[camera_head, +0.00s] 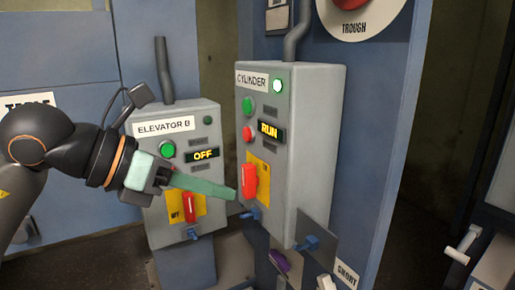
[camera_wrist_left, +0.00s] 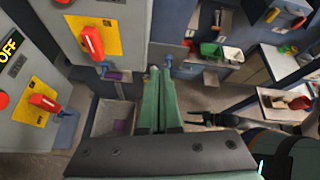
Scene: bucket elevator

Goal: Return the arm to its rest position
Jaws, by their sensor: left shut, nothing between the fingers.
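My left arm comes in from the left in the head view. Its teal gripper (camera_head: 234,194) is shut and empty. The fingertips appear just left of the red switch handle (camera_head: 250,181) on the CYLINDER box (camera_head: 313,150); whether they touch it I cannot tell. The ELEVATOR B box (camera_head: 155,215) stands behind the gripper, its display reading OFF; the CYLINDER display reads RUN.
Blue latches (camera_head: 312,242) stick out below the boxes. In the left wrist view, benches with a green bin (camera_wrist_left: 210,50) and a drawer (camera_wrist_left: 285,112) lie at the right.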

